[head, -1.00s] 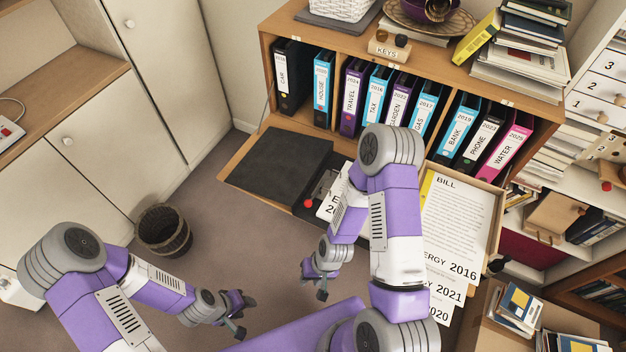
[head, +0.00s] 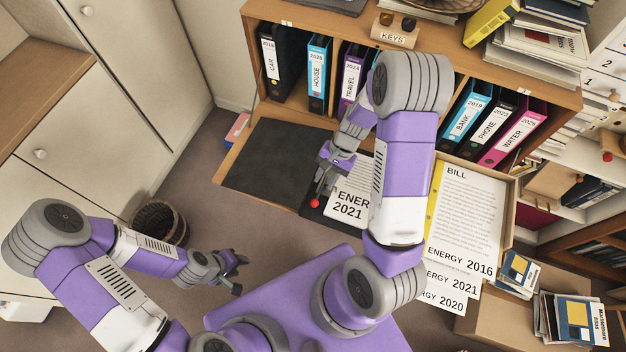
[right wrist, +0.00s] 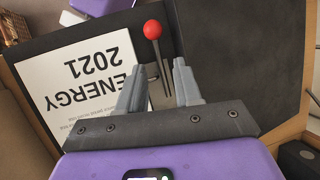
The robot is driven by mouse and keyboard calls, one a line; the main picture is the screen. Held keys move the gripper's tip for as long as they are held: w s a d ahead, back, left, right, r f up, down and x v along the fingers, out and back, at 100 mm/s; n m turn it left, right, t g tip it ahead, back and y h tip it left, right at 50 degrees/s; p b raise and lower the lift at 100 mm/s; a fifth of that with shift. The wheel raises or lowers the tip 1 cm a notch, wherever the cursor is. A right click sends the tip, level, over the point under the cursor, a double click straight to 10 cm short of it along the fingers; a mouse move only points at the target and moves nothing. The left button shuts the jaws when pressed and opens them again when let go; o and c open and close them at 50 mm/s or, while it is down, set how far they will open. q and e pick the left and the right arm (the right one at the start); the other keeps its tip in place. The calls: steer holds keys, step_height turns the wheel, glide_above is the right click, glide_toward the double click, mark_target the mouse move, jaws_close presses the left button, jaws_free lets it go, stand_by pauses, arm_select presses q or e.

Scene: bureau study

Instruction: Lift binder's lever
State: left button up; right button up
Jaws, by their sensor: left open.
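The black binder (head: 265,165) lies open on the wooden desk flap, its cover spread to the left. Its lever, a thin metal rod with a red ball (head: 315,203), stands near the middle of the binder. A sheet reading ENERGY 2021 (head: 349,206) lies beside it. My right gripper (head: 325,175) is over the binder, close to the ball. In the right wrist view its fingers (right wrist: 158,78) are apart and empty, with the lever's rod (right wrist: 162,65) showing between them and the red ball (right wrist: 152,29) just beyond the tips. Contact cannot be told. My left gripper (head: 236,272) is open and empty over the floor.
Upright binders, including a blue HOUSE binder (head: 318,72), fill the shelf behind. An open drawer (head: 503,195) with a BILL sheet (head: 468,200) and loose ENERGY papers is at the right. A wastebasket (head: 160,222) stands at the left. A box with books (head: 571,318) is at lower right.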

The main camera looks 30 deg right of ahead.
mark_target(318, 197)
steer(key=x, duration=0.2)
steer(key=b+x, duration=0.1)
steer(key=x, duration=0.3)
steer(key=shift+s+a+f, duration=0.15)
steer(key=shift+s+f, duration=0.1)
steer(key=shift+s, duration=0.1)
jaws_close()
stand_by(1.1)
